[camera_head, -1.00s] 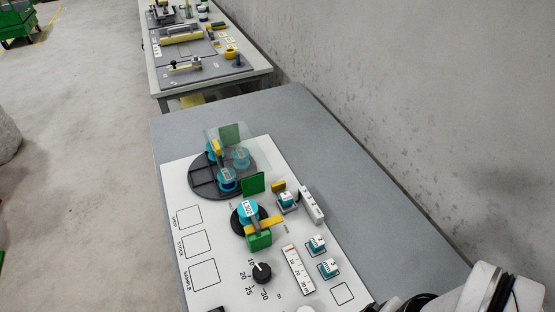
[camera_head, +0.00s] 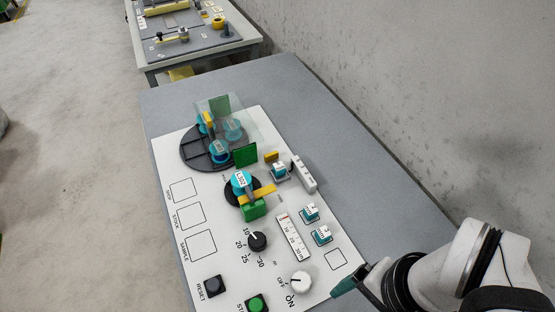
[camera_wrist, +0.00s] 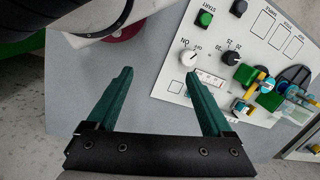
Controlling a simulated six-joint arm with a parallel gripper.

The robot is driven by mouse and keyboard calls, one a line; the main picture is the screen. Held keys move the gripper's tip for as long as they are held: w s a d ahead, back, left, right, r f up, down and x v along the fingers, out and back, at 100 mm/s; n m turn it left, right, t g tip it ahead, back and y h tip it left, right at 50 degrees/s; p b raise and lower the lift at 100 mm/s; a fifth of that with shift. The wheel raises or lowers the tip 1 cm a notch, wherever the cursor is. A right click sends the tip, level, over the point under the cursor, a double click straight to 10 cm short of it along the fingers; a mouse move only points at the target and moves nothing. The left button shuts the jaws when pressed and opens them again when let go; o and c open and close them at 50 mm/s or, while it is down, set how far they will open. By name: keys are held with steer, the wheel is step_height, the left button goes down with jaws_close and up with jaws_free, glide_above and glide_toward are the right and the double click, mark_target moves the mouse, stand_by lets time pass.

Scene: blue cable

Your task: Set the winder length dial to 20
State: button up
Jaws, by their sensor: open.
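The length dial (camera_head: 257,241) is a black knob on the white panel, with 10, 20, 25 and 30 printed around its left and lower sides. Its small white mark seems to face the upper left, near 10, but is too small to read surely. The dial also shows in the wrist view (camera_wrist: 231,57), right of the fingers. My gripper (camera_wrist: 160,73) is open and empty, its two green fingers wide apart. In the head view my gripper (camera_head: 352,282) is at the panel's lower right edge, well right of the dial and apart from it.
A white OFF/ON knob (camera_head: 299,283) stands between my gripper and the dial. A green button (camera_head: 256,303) and a black RESET button (camera_head: 212,286) are at the front. The winder with a blue spool (camera_head: 241,181) and green blocks stands behind the dial.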

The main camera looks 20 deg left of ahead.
steer(key=w+a+r+g, duration=0.1)
steer(key=w+a+r, duration=0.1)
steer(key=w+a, duration=0.35)
steer(key=g, duration=0.3)
glide_above(257, 239)
steer(key=w+d, duration=0.4)
steer(key=w, duration=0.1)
step_height(257, 239, down, 7)
steer(key=shift+m+y, duration=0.3)
steer(key=shift+m, duration=0.1)
steer(key=x, duration=1)
steer(key=w+x, duration=0.1)
steer(key=x, duration=0.5)
steer(key=shift+a+f, duration=0.15)
steer(key=shift+a, duration=0.05)
jaws_close()
